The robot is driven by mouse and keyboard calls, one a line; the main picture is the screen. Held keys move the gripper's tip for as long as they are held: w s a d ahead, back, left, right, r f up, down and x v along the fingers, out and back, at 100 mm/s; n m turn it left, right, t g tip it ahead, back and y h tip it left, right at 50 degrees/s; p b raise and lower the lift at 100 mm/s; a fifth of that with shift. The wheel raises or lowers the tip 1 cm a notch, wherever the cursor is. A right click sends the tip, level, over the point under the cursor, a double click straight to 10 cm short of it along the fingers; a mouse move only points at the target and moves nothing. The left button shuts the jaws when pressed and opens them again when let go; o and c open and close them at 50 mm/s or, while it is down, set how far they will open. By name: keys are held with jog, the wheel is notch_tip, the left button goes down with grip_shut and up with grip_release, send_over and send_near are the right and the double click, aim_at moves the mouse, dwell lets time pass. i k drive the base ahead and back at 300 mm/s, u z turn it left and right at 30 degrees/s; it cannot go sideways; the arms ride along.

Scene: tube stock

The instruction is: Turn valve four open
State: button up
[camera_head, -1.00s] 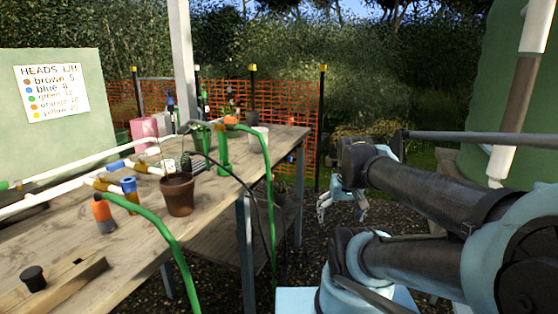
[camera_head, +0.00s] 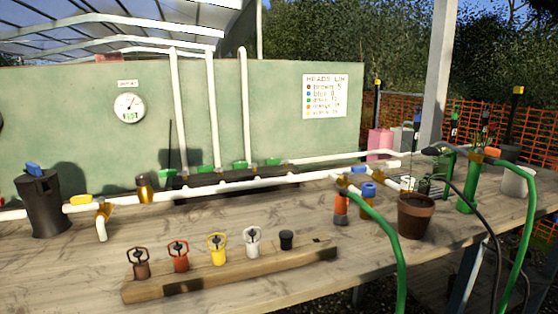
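A dark manifold (camera_head: 225,183) lies along the foot of the green wall. Several small green valve handles sit on it, the leftmost (camera_head: 168,173) and the rightmost (camera_head: 273,162) at its ends. White pipes rise from it up the wall. I can read no valve numbers, so I cannot tell which one is valve four. My gripper is out of view.
A wooden rail (camera_head: 235,275) holds several coloured sprinkler heads at the bench front. A black filter housing (camera_head: 42,205) stands left; a brown pot (camera_head: 415,215) and green hoses (camera_head: 385,235) stand right. A gauge (camera_head: 129,107) hangs on the wall.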

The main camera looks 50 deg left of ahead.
aim_at(270, 162)
jog(key=k, duration=1)
jog(key=u, duration=0.45)
jog(key=i, duration=0.25)
jog(key=u, duration=0.75)
